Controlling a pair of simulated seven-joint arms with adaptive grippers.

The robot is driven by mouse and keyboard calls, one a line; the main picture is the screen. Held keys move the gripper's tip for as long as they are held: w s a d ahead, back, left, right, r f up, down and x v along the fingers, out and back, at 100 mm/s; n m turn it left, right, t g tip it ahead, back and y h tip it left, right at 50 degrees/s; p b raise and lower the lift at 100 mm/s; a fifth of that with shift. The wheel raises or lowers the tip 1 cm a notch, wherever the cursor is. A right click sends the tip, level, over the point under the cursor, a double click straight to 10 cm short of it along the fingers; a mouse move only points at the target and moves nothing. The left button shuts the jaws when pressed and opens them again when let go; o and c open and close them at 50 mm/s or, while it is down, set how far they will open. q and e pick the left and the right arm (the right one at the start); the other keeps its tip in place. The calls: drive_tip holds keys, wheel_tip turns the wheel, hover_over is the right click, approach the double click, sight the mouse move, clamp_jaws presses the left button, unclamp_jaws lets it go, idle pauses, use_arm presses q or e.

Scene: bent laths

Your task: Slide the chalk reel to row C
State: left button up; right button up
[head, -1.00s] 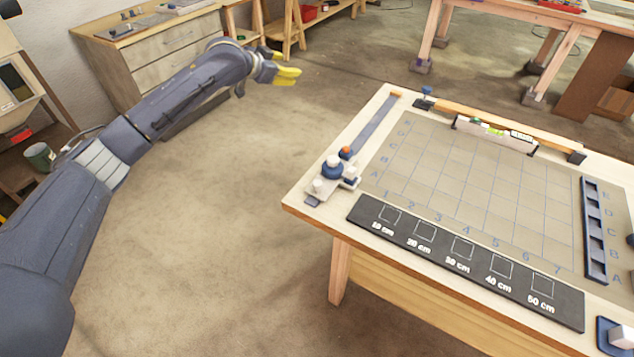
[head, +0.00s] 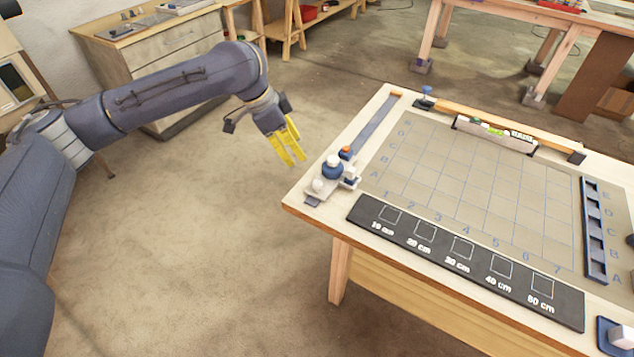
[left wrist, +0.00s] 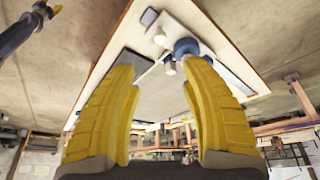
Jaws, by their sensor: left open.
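The chalk reel (head: 332,169), a blue and white round body on a pale carriage with an orange-topped knob, sits at the near end of the grey rail (head: 377,124), beside row A of the grid (head: 470,185). Row C's letter is farther up the rail. My left gripper (head: 293,151) is open and empty, left of the reel and apart from it, fingers pointing down. In the left wrist view, the blue reel (left wrist: 187,47) shows beyond the open yellow fingers (left wrist: 160,80). My right gripper (left wrist: 46,8) seems to show small at the top left there.
A black strip (head: 465,258) marked in cm runs along the front of the table. A blue slotted rack (head: 593,230) stands on the right. A long holder (head: 495,134) is at the back edge. The grid is clear, and open floor lies left of the table.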

sight(317, 182)
use_arm(q)
drive_tip(key=x, duration=1.5)
drive_tip(key=shift+w+d+f, duration=0.1)
drive_tip(key=shift+w+f, duration=0.05)
drive_tip(key=shift+f, duration=0.05)
drive_tip(key=shift+c, duration=0.5)
clamp_jaws()
